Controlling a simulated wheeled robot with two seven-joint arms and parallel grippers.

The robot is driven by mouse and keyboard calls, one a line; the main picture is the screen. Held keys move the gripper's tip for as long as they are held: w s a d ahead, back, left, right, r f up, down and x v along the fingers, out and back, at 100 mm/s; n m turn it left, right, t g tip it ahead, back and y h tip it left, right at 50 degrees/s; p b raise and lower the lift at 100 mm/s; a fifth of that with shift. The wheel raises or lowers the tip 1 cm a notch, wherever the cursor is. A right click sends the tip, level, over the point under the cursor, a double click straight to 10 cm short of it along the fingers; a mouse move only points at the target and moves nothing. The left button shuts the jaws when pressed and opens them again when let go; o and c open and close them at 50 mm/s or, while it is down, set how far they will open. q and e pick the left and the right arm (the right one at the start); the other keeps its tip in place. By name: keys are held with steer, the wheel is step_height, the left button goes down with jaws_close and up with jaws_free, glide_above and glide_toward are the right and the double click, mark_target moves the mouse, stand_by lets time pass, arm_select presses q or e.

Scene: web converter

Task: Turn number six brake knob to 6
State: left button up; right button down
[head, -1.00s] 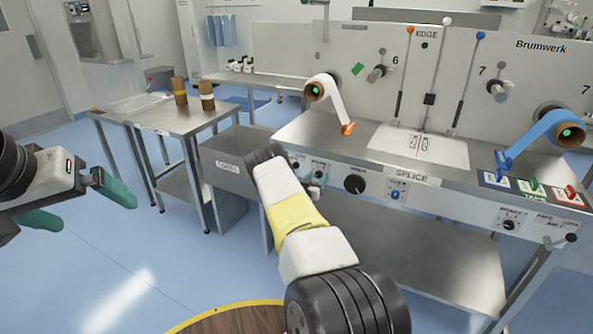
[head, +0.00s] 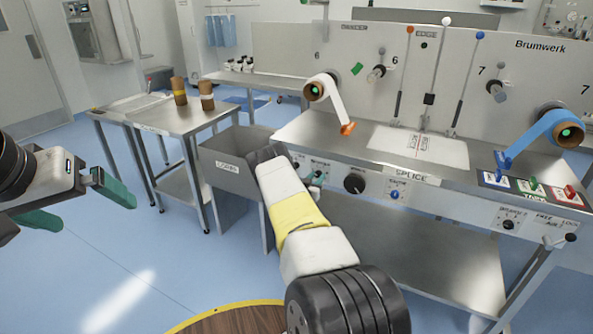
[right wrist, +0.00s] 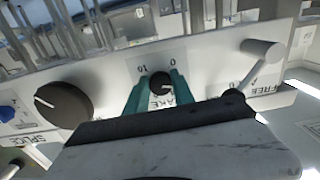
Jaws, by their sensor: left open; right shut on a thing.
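The small black brake knob (right wrist: 160,84) is on the light panel in the right wrist view, upside down there, with "10" and "0" printed above it and a partly covered label ending in "AKE" below. My right gripper (right wrist: 159,88) has its teal fingers on both sides of this knob and is shut on it. I cannot read the knob's pointer. In the head view my right gripper (head: 317,176) is at the bench's front panel, mostly hidden by my arm. My left gripper (head: 78,206) is open and empty at the left, over the floor, far from the panel.
A larger black knob (right wrist: 63,103) and a lever by the "FREE" label (right wrist: 262,62) flank the brake knob in the right wrist view. A grey bin (head: 232,160) and a steel table (head: 165,118) stand left of the bench (head: 290,131). The floor at the left is clear.

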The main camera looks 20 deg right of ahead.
steer(key=m, duration=1)
steer(key=shift+m, duration=0.3)
steer(key=m, duration=0.5)
steer(key=shift+w+r, duration=0.1)
steer(key=shift+r, duration=0.05)
steer(key=shift+a+m, duration=0.1)
steer(key=shift+m, duration=2.3)
steer(key=c, duration=1.1)
jaws_free()
steer(key=shift+o, duration=0.2)
